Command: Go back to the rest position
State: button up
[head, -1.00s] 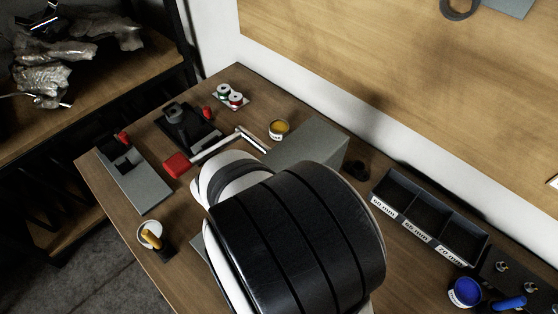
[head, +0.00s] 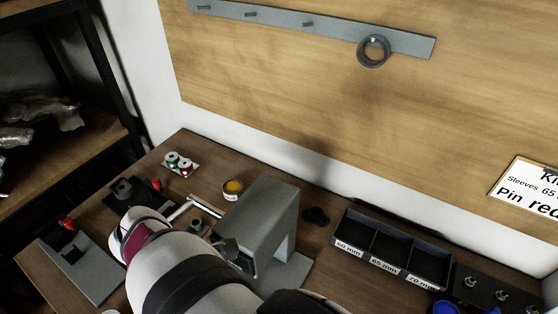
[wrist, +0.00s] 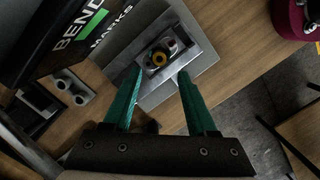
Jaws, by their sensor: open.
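My gripper (wrist: 160,73) shows in the wrist view as two green fingers standing apart with nothing between them. I see no contact between the fingers and the block. In the head view my white and black arm fills the bottom middle, beside the grey press-like stand (head: 257,213). My fingers cannot be made out clearly there.
A black sorting tray (head: 392,247) with labelled compartments stands right of the stand. A yellow-topped tin (head: 232,189) and a small tray of reels (head: 180,164) lie behind. A grey rail (head: 330,28) with a ring (head: 373,51) is on the wall.

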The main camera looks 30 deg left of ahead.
jog(key=shift+w+d, duration=0.15)
jog(key=shift+d, duration=0.05)
jog(key=w+d+r+m+g+y, duration=0.15)
jog(key=d+r+m+y, duration=0.35)
jog(key=m, duration=0.5)
jog(key=w+d+r+m+g+y, duration=0.1)
jog(key=d+r+m+g+y, duration=0.2)
jog(key=d+r+m, duration=0.55)
jog(key=s+d+f+m+t+h, duration=0.1)
jog(key=d+f+m+t+h, duration=0.2)
jog(key=d+m, duration=1.1)
notch_tip(320, 180, down, 3)
jog(key=d+h, duration=0.2)
jog(key=shift+d, duration=0.3)
jog(key=shift+f, duration=0.1)
jog(key=shift+c, duration=0.3)
